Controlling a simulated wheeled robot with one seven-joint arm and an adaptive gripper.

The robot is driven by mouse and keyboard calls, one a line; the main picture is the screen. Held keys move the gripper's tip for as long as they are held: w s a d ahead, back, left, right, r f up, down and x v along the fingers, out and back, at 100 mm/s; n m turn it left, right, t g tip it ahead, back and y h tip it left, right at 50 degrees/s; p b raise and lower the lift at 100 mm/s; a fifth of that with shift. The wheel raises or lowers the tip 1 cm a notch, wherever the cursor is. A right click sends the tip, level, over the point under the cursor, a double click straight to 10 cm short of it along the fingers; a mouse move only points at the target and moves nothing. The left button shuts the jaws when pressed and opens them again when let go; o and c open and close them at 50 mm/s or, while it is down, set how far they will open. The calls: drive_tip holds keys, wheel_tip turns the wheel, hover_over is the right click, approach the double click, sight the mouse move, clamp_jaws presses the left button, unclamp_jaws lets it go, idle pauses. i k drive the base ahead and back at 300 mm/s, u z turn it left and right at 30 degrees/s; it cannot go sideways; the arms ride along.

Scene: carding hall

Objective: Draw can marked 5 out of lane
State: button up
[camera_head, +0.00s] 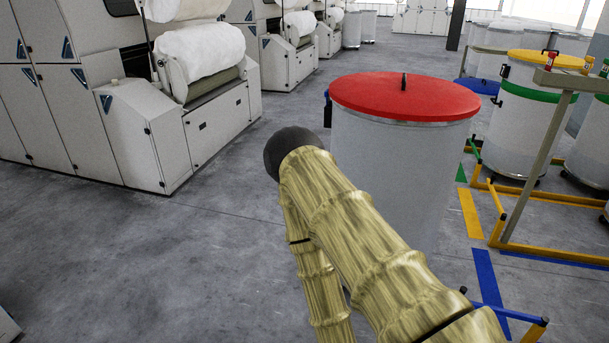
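A large pale grey can (390,160) with a red lid (405,95) stands upright on the floor right of centre. A small dark knob sits on the lid, and a dark blue handle (327,109) is on the can's left side. My gold-coloured arm crosses in front and hides much of the can's lower part. Another can (520,125) with a yellow lid (551,60) and a green band stands among rails at the right. I can read no number 5 on any can. My gripper's fingers do not show.
Yellow floor rails (550,255) and a slanted post (537,165) edge the lanes at the right. Blue (489,285), yellow and green strips mark the floor. Carding machines (150,115) with white rolls line the left. Open grey floor (170,260) lies at the lower left.

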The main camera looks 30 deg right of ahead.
sight(409, 169)
drive_tip(key=u, duration=0.6)
drive_tip(key=i, duration=2.3)
drive_tip(key=z, duration=1.45)
drive_tip(key=i, duration=0.65)
drive_tip(key=z, duration=0.6)
